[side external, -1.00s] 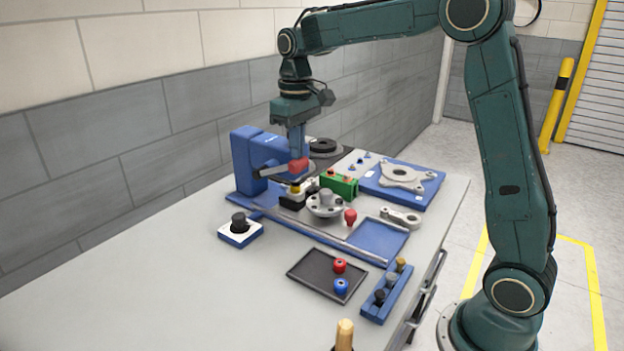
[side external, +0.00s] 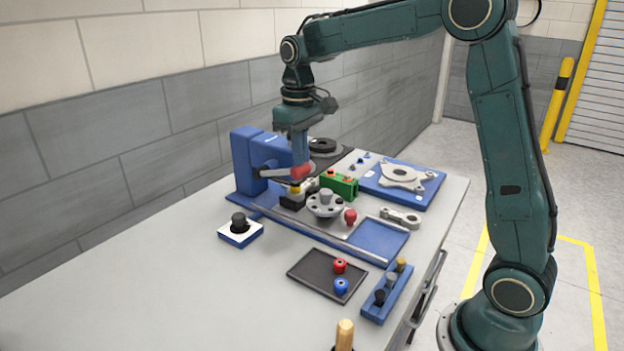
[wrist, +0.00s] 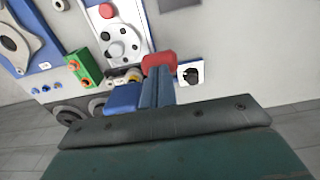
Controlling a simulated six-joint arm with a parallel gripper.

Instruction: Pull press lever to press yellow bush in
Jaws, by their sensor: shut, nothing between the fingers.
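The blue press (side external: 245,160) stands at the back left of the fixture. Its lever (side external: 268,172) is a grey bar ending in a red grip (side external: 299,172), which also shows in the wrist view (wrist: 158,60). The yellow bush (side external: 295,189) sits under the press head above a dark block; how deep it sits I cannot tell. My gripper (side external: 298,160) points down at the red grip, fingers shut with nothing between them. In the wrist view the shut fingers (wrist: 158,82) are right against or just beside the red grip; contact is not certain.
A green block (side external: 340,184) and a grey round flange (side external: 326,203) stand right of the press. A black knob on a white-topped box (side external: 239,230) is at front left. A dark tray (side external: 318,282) holds red and blue bushes. The table's front left is clear.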

